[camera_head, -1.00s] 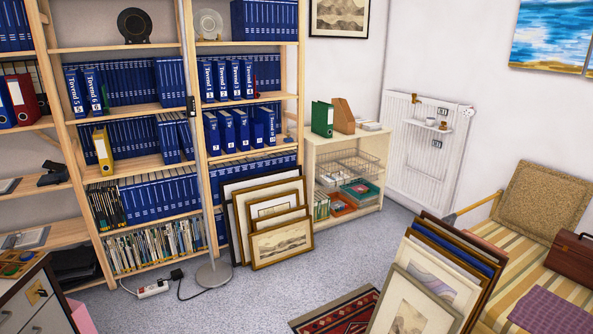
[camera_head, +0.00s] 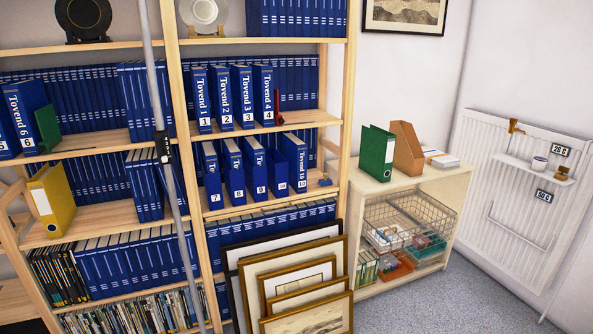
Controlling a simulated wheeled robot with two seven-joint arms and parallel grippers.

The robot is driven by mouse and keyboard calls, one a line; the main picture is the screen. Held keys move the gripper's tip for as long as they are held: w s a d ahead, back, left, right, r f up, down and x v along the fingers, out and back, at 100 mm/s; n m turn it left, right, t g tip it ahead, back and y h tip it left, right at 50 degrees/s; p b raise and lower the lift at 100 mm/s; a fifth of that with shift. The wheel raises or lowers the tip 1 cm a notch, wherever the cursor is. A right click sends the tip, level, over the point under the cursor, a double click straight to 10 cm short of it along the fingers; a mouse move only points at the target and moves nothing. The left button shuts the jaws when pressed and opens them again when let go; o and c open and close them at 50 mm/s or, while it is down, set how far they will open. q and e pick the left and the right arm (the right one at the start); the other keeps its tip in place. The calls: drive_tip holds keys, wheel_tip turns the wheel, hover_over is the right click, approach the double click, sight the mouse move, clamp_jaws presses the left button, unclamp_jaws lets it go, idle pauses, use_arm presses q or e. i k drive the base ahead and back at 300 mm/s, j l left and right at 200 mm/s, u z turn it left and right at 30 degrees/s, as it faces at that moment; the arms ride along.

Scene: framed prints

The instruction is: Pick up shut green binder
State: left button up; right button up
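A shut green binder (camera_head: 377,153) stands upright on top of the low wooden cabinet (camera_head: 372,184), at its left end. Its spine has a white label and a finger hole. It stands left of a brown magazine holder (camera_head: 407,148). A second green item (camera_head: 47,129), partly hidden, stands beside the blue Tovend 6 binder on the left shelf. Neither of my grippers is in view.
Blue binders (camera_head: 240,168) fill the tall wooden shelves on the left. A grey pole (camera_head: 167,165) stands in front of them. Framed prints (camera_head: 292,285) lean on the shelf beside the cabinet. A white radiator (camera_head: 520,195) is at right. Carpet (camera_head: 450,300) is clear in front of the cabinet.

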sight(376, 156)
drive_tip(key=i+l, duration=0.15)
drive_tip(key=i, duration=0.4)
drive_tip(key=i+l+u, duration=0.1)
drive_tip(key=i, duration=0.45)
drive_tip(key=i+l+u, duration=0.1)
drive_tip(key=i+l, duration=0.2)
drive_tip(key=i, duration=0.25)
